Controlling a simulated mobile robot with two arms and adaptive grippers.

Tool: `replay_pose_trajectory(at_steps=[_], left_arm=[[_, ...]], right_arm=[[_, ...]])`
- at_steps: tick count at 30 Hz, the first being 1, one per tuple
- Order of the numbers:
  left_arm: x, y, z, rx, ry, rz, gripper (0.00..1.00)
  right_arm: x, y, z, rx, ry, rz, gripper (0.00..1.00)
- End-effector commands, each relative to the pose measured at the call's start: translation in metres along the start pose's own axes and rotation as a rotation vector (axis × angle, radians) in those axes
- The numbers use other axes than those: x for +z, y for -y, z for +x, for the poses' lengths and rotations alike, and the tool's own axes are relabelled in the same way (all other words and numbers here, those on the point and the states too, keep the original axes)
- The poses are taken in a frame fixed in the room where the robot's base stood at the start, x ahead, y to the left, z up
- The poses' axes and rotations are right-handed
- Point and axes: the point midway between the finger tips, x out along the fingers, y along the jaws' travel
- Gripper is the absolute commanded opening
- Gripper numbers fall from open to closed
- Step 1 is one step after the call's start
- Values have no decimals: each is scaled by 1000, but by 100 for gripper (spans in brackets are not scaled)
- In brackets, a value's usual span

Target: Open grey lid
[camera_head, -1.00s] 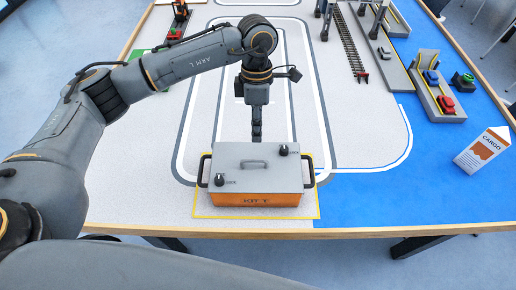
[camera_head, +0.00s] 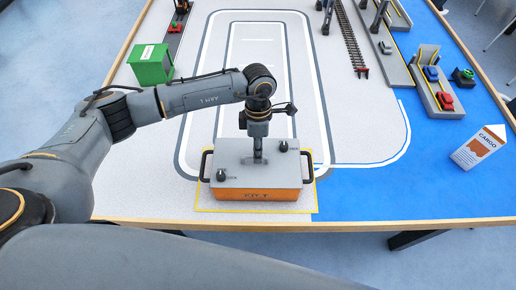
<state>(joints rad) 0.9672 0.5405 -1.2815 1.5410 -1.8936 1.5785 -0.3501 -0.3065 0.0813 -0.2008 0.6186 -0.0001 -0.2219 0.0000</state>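The grey lid (camera_head: 228,172) lies closed and flat on an orange box (camera_head: 257,194) with black side handles, near the table's front edge. Two black knobs sit on the lid, one at the back right and one at the front left. My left gripper (camera_head: 259,158) points down at the middle of the lid, where the lid's handle is. The fingers cover the handle, so I cannot tell whether they are around it or only above it. My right gripper is not in view.
A green box (camera_head: 152,65) stands at the back left. A Cargo carton (camera_head: 479,147) stands on the blue area at the right. Toy cars on a grey platform (camera_head: 433,83) and a rail track (camera_head: 352,42) are further back. White floor around the box is clear.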

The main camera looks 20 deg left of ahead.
Motion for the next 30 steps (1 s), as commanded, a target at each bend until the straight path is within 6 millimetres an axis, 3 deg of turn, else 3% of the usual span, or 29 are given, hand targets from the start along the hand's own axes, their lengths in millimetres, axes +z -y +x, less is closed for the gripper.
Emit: replay_pose_trajectory(at_steps=[2, 14, 24, 30], left_arm=[[0, 0, 0, 0, 0, 0, 0], [0, 7, 1, 0, 0, 1, 0], [0, 78, 17, -2, 0, 6, 0], [0, 109, 22, -1, 0, 3, 0]], right_arm=[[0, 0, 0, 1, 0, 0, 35], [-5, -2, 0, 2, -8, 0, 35], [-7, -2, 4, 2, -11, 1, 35], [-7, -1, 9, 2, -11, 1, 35]])
